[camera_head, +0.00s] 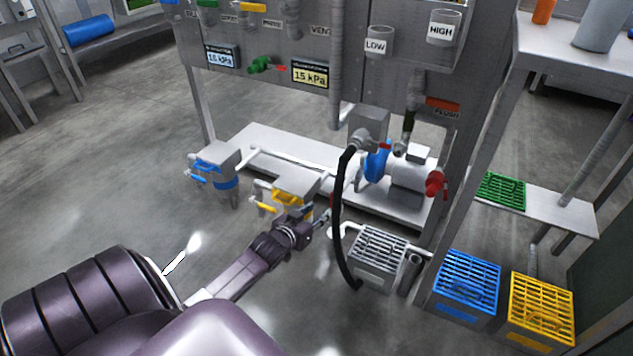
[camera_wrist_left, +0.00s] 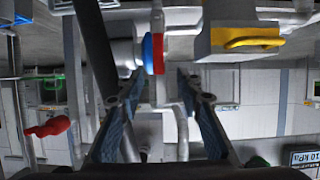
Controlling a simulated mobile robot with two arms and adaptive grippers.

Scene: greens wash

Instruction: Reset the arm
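My left arm reaches in from the lower left in the head view. Its gripper (camera_head: 322,218) is just right of the yellow-handled box (camera_head: 292,188) and left of the hanging black hose (camera_head: 338,215). In the left wrist view the two fingers of the left gripper (camera_wrist_left: 162,88) stand apart, with nothing seen held between them. Beyond them are a blue and red fitting (camera_wrist_left: 155,55) and the yellow-handled box (camera_wrist_left: 245,40). Whether the fingertips touch anything cannot be told. My right gripper is not in view.
A blue-handled box (camera_head: 217,170) stands left of the yellow one. A pump with a red end (camera_head: 410,175) sits on the low shelf. A grey crate (camera_head: 378,255), a blue crate (camera_head: 467,280) and a yellow crate (camera_head: 541,305) stand at right. The floor at left is clear.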

